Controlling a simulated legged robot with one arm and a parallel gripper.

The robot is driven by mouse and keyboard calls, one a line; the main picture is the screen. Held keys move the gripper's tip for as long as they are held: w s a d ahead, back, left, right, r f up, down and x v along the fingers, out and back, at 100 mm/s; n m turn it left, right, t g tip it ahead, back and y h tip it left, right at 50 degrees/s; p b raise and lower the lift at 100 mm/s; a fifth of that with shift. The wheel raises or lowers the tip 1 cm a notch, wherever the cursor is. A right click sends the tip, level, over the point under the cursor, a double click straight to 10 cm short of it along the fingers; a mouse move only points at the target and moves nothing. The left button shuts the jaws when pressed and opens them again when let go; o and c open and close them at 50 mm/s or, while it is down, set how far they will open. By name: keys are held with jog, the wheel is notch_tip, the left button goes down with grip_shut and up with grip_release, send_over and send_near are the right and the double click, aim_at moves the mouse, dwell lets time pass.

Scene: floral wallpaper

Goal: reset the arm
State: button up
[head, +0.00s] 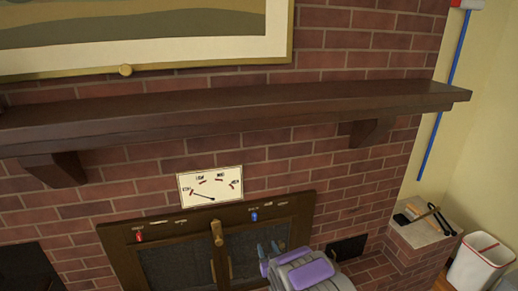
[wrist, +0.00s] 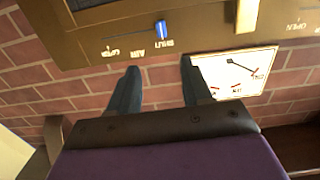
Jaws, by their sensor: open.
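My gripper (head: 270,248) shows at the bottom of the head view, in front of the right part of a brown-framed stove front (head: 122,243). It is purple and grey with two dark blue-grey fingers. In the wrist view my gripper (wrist: 158,85) has its fingers apart with nothing between them but brick wall behind. A blue slider (head: 254,217) on the frame lies just above the fingertips in the head view. It also shows in the wrist view (wrist: 161,29), beyond the fingertips, beside printed labels. I cannot tell how far the fingers are from the frame.
A white dial plate (head: 210,186) is on the brick wall above the frame. A dark wooden mantel (head: 240,106) juts out above it. A red slider (head: 139,236) and a brass handle (head: 217,234) are on the frame. A white bin (head: 481,262) stands at the right.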

jog(key=s+d+r+m+g+h, duration=0.15)
jog(key=d+r+g+h, duration=0.25)
jog(key=d+r, duration=0.45)
jog(key=s+d+r+m+g+h+b, duration=0.15)
jog(key=s+d+r+g, duration=0.3)
jog(key=s, duration=0.55)
jog(key=s+a+r+g, duration=0.1)
jog(key=s+r+g, duration=0.2)
jog(key=s, duration=1.1)
jog(key=s+a+r+g+y, duration=0.1)
jog(key=s+r+g, duration=0.3)
jog(key=s, duration=1.1)
jog(key=s+r+g+b, duration=0.1)
jog(key=s+r+g, duration=0.2)
jog(key=s, duration=1.2)
jog(key=shift+s+a+r, duration=0.25)
jog(key=shift+a, duration=0.15)
jog(key=shift+w, duration=0.1)
